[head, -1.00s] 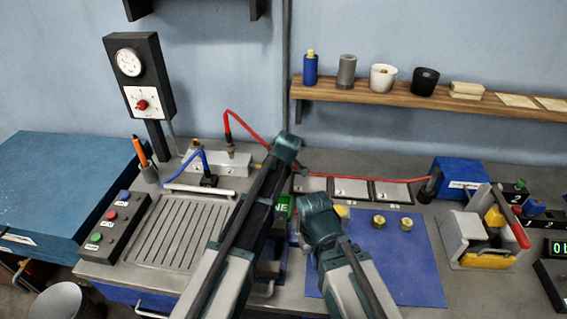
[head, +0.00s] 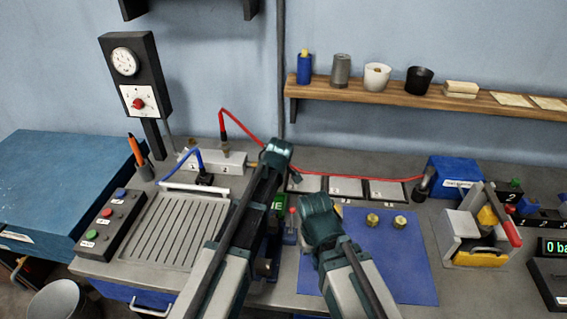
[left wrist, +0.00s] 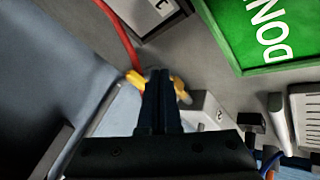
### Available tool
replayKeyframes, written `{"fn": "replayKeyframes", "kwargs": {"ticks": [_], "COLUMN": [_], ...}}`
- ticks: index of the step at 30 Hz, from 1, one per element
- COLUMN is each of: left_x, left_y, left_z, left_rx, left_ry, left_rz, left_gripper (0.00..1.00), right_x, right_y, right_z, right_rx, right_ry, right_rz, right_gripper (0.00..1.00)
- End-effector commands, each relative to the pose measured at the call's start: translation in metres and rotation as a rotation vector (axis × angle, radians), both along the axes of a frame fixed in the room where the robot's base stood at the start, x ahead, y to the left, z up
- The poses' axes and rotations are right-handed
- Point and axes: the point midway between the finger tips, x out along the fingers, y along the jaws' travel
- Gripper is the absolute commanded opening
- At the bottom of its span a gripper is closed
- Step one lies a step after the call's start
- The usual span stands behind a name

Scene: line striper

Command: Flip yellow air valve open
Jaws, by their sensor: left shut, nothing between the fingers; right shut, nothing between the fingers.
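A yellow part (left wrist: 181,89), which looks like the air valve's handle, shows behind my left fingertips in the left wrist view. More yellow (left wrist: 134,80) shows on their other side, by a red hose; I cannot tell whether it is one piece. My left gripper (left wrist: 160,74) is shut and empty, with its tips in front of the yellow; contact cannot be told. In the head view the valve is not clearly seen, and my left arm covers part of the bench. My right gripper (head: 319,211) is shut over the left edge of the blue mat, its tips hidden.
A grey block numbered 1 and 2 (head: 236,168) carries a blue hose and a red hose. A green sign (left wrist: 265,30) lies close to my left gripper. The blue mat (head: 385,265) holds two brass pieces. A button box (head: 104,221) stands at left.

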Motion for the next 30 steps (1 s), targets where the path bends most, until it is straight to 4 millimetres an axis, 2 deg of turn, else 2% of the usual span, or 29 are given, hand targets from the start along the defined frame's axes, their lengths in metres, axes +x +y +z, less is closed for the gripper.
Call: {"fn": "replayKeyframes", "kwargs": {"ticks": [3, 15, 19, 30], "left_x": [-0.012, -0.046, -0.051, -0.051], "left_y": [-0.005, -0.029, -0.033, -0.033], "left_z": [0.022, 0.075, 0.081, 0.079], "left_rx": [0.001, 0.002, 0.001, 0.001], "left_ry": [0.002, 0.002, 0.002, 0.002], "left_rz": [-0.002, -0.001, 0.001, 0.001], "left_gripper": [0.0, 0.0, 0.0, 0.0], "right_x": [0.0, 0.0, 0.0, 0.0], "right_y": [0.0, 0.0, 0.0, 0.0], "right_z": [0.022, 0.076, 0.081, 0.08], "right_rx": [0.0, 0.0, 0.0, 0.0], "right_ry": [0.0, 0.0, 0.0, 0.0], "right_rz": [0.0, 0.002, 0.002, 0.002], "right_gripper": [0.0, 0.0, 0.0, 0.0]}}
